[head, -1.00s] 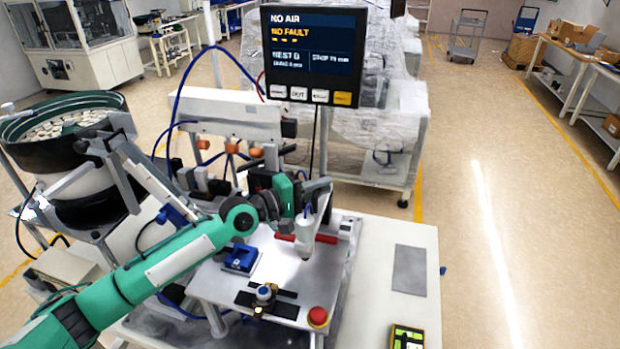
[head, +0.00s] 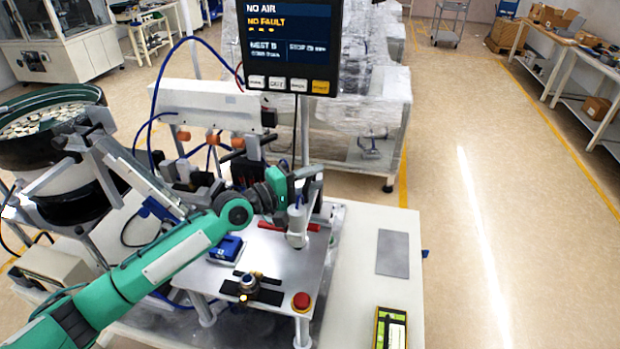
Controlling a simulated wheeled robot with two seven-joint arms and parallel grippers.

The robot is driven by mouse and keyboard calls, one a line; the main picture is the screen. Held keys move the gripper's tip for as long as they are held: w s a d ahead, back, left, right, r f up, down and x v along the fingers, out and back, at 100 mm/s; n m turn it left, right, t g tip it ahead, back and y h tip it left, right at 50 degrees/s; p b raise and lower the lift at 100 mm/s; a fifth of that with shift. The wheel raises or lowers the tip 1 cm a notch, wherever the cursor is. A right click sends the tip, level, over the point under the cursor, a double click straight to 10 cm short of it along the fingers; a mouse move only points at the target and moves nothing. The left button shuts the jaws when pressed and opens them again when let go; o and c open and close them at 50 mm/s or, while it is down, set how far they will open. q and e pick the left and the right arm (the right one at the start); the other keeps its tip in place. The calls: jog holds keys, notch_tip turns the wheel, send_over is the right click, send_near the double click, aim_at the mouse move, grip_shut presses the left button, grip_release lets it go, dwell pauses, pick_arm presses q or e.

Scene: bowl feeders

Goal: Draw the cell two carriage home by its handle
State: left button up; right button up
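My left gripper (head: 303,188), at the end of the green arm, is over the back of the white work plate (head: 262,262). A pale upright cylinder (head: 297,228) stands directly below its fingers; I cannot tell whether they touch it, or whether it is the carriage's handle. A red bar (head: 271,226) lies across the plate behind the cylinder. The fingers are small and partly covered by the wrist, so their opening is unclear. I cannot pick out the cell two carriage for certain. My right gripper is not in view.
A blue block (head: 226,248), a round knob (head: 249,284) and a red button (head: 301,301) are on the plate. The display (head: 290,45) reads NO AIR, NO FAULT. A bowl feeder (head: 50,150) stands left. The table's right side holds a grey pad (head: 393,253) and a yellow-edged device (head: 390,328).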

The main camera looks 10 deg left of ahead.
pick_arm(q)
jog(key=shift+s+a, duration=0.15)
jog(key=b+v, duration=0.7)
jog(key=v, duration=0.6)
jog(key=shift+s+a, duration=0.15)
jog(key=shift+a, duration=0.05)
